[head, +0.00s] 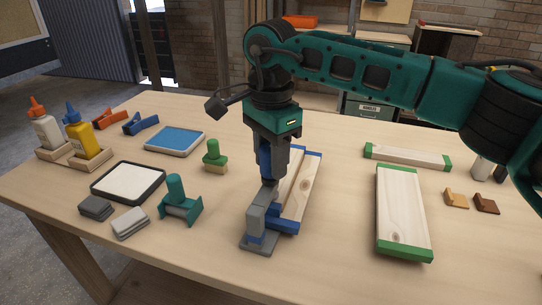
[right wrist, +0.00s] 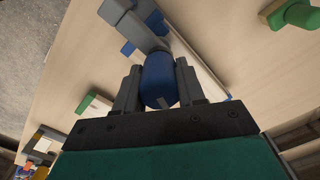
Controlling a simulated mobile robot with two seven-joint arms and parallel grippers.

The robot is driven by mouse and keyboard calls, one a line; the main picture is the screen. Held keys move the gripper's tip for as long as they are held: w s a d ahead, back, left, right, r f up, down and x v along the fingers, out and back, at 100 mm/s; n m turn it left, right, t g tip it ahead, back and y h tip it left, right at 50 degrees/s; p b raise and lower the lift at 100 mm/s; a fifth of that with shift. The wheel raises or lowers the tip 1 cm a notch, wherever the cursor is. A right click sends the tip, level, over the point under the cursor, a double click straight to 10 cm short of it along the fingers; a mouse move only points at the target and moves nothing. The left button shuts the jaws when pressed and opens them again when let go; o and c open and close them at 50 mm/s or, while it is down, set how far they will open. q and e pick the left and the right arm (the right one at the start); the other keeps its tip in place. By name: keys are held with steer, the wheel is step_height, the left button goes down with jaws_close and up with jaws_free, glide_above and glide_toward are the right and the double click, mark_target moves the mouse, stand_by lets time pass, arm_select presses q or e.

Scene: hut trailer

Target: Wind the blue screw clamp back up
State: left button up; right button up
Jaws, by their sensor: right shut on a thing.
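The blue screw clamp stands near the table's front edge. Its grey frame (head: 256,226) and blue handle (head: 266,158) show in the head view, beside a wooden frame with blue ends (head: 298,185). My right gripper (head: 267,170) points straight down from above and is shut on the blue handle. In the right wrist view, the rounded blue handle (right wrist: 158,80) sits between the two fingers (right wrist: 160,88), with the grey clamp arm (right wrist: 130,25) beyond it. The gripper hides part of the handle and screw. My left gripper is not in view.
A green-ended board (head: 402,210) lies to the right. Glue bottles (head: 80,135) stand at the far left.

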steer(key=o, duration=1.1)
steer(key=shift+c, duration=0.2)
step_height(320, 180, up, 13)
steer(key=shift+p, duration=0.35)
